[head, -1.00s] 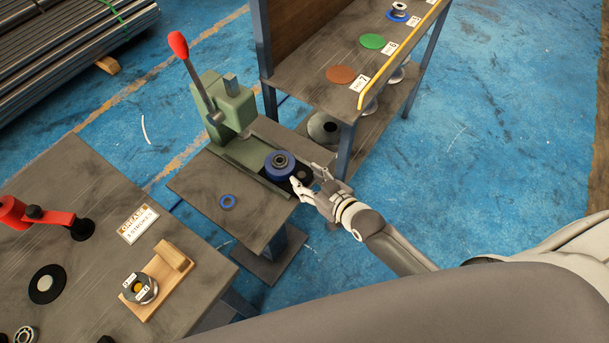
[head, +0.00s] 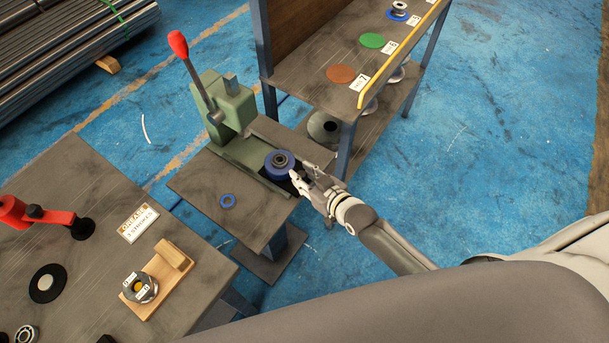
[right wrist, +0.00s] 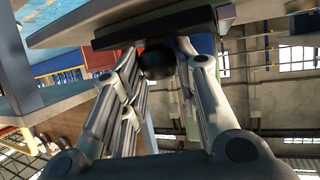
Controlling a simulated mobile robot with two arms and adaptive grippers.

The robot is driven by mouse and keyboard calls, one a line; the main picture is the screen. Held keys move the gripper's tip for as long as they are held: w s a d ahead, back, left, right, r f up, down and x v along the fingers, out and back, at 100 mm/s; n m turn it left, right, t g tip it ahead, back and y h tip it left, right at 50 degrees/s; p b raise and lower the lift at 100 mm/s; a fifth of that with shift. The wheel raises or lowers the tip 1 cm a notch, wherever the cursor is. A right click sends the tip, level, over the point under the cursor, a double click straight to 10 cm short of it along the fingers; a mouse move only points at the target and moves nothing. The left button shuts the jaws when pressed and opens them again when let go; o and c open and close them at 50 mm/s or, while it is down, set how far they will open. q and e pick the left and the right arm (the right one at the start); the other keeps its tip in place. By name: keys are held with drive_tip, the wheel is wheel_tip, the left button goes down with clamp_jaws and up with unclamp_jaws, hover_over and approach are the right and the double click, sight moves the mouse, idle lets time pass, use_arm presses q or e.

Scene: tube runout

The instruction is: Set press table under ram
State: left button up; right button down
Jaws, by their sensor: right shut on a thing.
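The green arbor press (head: 236,108) stands on its stand, its red-knobbed lever raised and its ram (head: 231,84) in the head. A blue wheel with a dark bearing centre (head: 280,164) sits on the press table, forward and right of the ram. The table itself is mostly hidden by the wheel and gripper; its dark edge (right wrist: 122,36) shows in the right wrist view. My right gripper (head: 303,177) is at the table's near right end, shut on a dark round knob (right wrist: 158,64) below that edge. My left gripper is not in view.
A shelf rack (head: 345,100) with coloured discs stands close behind the right gripper. A workbench (head: 90,200) at left holds a red tool and a wooden block. Blue floor at right is open.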

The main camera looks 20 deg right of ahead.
sight(268, 156)
drive_tip(key=w+a+b, duration=0.1)
drive_tip(key=w+a, duration=0.1)
drive_tip(key=w, duration=0.1)
drive_tip(key=w+a+b, duration=0.1)
drive_tip(key=w+a, duration=0.2)
drive_tip(key=w+a+b, duration=0.1)
drive_tip(key=w+a, duration=0.2)
drive_tip(key=w, duration=0.1)
drive_tip(key=shift+f, duration=0.1)
drive_tip(key=shift+r, duration=0.2)
drive_tip(key=c, duration=1.5)
unclamp_jaws()
drive_tip(key=o, duration=0.4)
drive_tip(key=shift+w+f, duration=0.1)
drive_tip(key=shift+w, duration=0.05)
drive_tip(key=shift+s, duration=0.2)
drive_tip(key=v, duration=1.1)
drive_tip(key=shift+s+d+r, duration=0.15)
drive_tip(key=shift+s+r, duration=0.1)
drive_tip(key=shift+r, duration=0.05)
